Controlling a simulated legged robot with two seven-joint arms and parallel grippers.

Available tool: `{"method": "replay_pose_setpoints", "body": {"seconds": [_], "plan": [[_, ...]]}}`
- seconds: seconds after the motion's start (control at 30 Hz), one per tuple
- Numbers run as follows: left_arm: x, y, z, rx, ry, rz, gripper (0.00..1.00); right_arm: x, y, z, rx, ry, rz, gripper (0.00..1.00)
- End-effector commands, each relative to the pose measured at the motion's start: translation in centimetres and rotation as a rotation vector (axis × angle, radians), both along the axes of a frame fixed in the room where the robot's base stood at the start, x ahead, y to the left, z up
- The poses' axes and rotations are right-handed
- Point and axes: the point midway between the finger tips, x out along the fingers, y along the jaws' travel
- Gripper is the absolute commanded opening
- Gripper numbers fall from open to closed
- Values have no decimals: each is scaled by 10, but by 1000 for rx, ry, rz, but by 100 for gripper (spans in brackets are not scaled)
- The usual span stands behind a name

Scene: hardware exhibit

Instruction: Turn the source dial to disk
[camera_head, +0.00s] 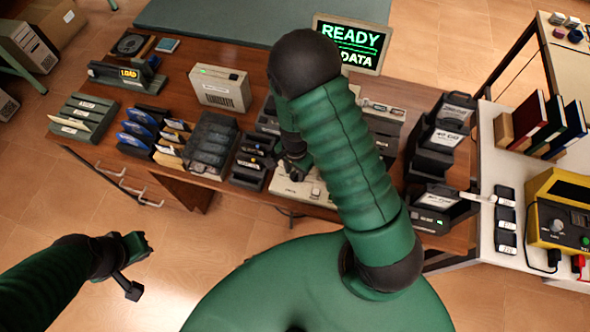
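My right arm reaches up the middle of the view and bends down to the desk. Its dark gripper (293,168) is at a pale device (308,190) near the desk's front edge. I cannot make out a source dial or a disk label there; the arm and gripper cover much of this device. Whether the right gripper is open or shut, or touches a dial, is too small and dark to tell. My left gripper (138,268) hangs over the floor at lower left, empty, its fingers apart and clear of the desk.
A screen (350,45) reads READY and DATA. A beige box (220,88), disk racks (210,138) and black holders (440,145) crowd the wooden desk (185,52). A yellow device (558,222) with a pale knob stands on the right table. Floor at lower left is free.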

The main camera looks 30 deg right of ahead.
Motion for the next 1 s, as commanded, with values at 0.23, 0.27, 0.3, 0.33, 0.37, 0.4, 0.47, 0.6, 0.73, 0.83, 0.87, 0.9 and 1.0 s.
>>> {"method": "replay_pose_setpoints", "body": {"seconds": [0.23,0.27,0.3,0.33,0.37,0.4,0.47,0.6,0.73,0.83,0.87,0.9,1.0], "plan": [[0,0,2,0,0,0,0,1,0,14,0,-2,3,35],[0,0,3,0,0,0,0,1,0,20,-2,-4,3,35],[0,0,4,0,0,0,0,1,1,29,0,-4,2,35],[0,0,5,0,0,0,0,2,1,37,-1,-6,3,35],[0,0,7,0,0,0,0,2,1,46,0,-4,4,35],[0,0,8,0,0,0,0,2,1,58,0,-5,3,35],[0,0,11,0,0,0,0,2,1,77,0,-6,4,35],[0,0,18,0,0,0,0,2,1,118,1,-6,2,35],[0,0,21,0,0,0,0,2,1,147,0,-3,2,35],[0,0,23,0,0,0,0,2,1,161,1,0,1,35],[0,0,23,0,0,0,0,2,1,163,1,0,1,35],[0,0,23,0,0,0,0,2,1,166,0,0,1,35],[0,0,23,0,0,0,0,2,0,168,0,2,0,35]]}}
